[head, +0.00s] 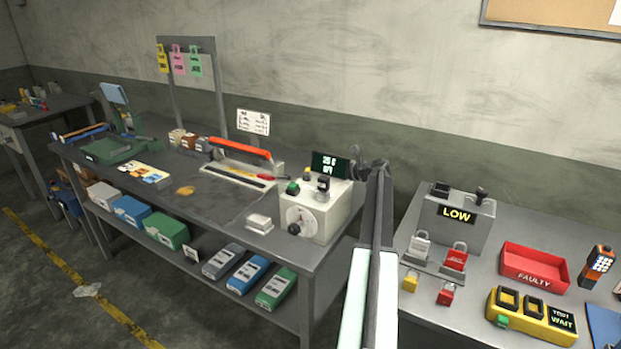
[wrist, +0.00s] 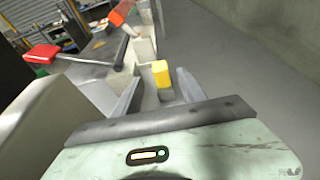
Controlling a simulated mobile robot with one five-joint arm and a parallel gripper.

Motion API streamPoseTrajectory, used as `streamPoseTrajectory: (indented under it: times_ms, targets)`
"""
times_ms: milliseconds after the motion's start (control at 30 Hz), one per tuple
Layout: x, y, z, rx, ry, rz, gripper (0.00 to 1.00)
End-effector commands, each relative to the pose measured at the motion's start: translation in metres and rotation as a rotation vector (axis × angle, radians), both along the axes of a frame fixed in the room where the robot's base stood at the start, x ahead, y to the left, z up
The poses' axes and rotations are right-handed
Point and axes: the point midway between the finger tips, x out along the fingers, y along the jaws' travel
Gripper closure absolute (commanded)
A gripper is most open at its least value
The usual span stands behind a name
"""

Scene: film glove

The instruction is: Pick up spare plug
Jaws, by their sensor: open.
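My gripper (wrist: 158,80) is open in the wrist view, its two grey fingers apart. A small yellow block (wrist: 161,72) shows between the fingers; I cannot tell whether they touch it. In the head view my arm rises at the middle, and its dark end (head: 374,166) is just right of the pale machine with a display. No object is clearly recognisable as the spare plug. Small dark fittings (head: 481,195) stand on the grey LOW box at the right.
The pale machine (head: 318,221) stands at the right end of the long bench, near my arm. Padlocks (head: 455,257), a red FAULTY tray (head: 534,268) and a yellow tester (head: 530,316) crowd the right table. An orange-handled sealer (head: 240,147) lies farther left.

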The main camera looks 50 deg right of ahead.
Motion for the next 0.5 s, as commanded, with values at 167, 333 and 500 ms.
streamPoseTrajectory:
  times_ms: [167, 333, 500]
  targets:
    - [0.030, 0.005, -0.013, 0.001, 0.000, 0.002, 0.51]
    - [0.035, 0.006, -0.013, -0.001, 0.000, -0.002, 0.51]
    - [0.034, 0.006, -0.012, -0.001, 0.000, -0.002, 0.77]
